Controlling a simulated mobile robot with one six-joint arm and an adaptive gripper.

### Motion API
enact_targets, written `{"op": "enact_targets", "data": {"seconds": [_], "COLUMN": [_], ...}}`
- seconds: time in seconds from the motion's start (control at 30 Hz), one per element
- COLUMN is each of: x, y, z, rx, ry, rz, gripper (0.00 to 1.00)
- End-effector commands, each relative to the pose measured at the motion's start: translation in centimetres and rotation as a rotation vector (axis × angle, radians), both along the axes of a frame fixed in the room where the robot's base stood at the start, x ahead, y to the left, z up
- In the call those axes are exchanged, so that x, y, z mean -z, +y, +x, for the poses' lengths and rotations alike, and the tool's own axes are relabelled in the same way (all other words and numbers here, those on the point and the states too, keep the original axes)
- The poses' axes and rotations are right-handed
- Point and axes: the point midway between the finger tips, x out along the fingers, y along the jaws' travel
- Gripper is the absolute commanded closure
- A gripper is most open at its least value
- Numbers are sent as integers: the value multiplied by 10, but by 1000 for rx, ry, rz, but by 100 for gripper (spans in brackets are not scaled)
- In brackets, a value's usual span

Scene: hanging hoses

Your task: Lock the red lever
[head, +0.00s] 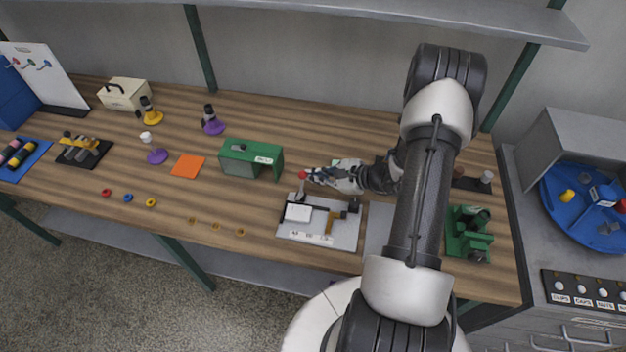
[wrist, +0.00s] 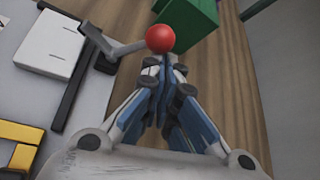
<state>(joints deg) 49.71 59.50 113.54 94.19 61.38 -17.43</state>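The red lever is a grey bent arm with a round red knob (head: 302,174) on its end. It stands up from the left rear of a grey fixture plate (head: 345,239). In the wrist view the red knob (wrist: 160,39) lies just past my fingertips, and the lever's arm (wrist: 125,49) runs left to a dark pivot bracket. My gripper (head: 314,176) reaches in from the right, beside the knob. Its fingers, also in the wrist view (wrist: 164,68), are drawn together with nothing visible between them. I cannot tell whether they touch the knob.
The plate also carries a white block (head: 298,213), a black bar and a yellow bracket (head: 331,220). A green box-shaped housing (head: 250,159) stands close behind and left. A green device (head: 468,234) stands to the right. Wood is bare in front of the housing.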

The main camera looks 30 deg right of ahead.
Motion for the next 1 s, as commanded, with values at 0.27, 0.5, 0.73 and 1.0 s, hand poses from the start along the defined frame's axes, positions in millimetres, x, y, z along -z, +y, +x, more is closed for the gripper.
{"op": "enact_targets", "data": {"seconds": [0.27, 0.5, 0.73, 1.0], "x": [-12, -18, -21, -23], "y": [8, 16, 22, 28], "z": [-7, -16, -22, -27], "rx": [1, 1, 1, -2], "ry": [-2, -2, -2, 0], "rz": [0, 0, -1, 2], "gripper": [100, 100, 100, 100]}}
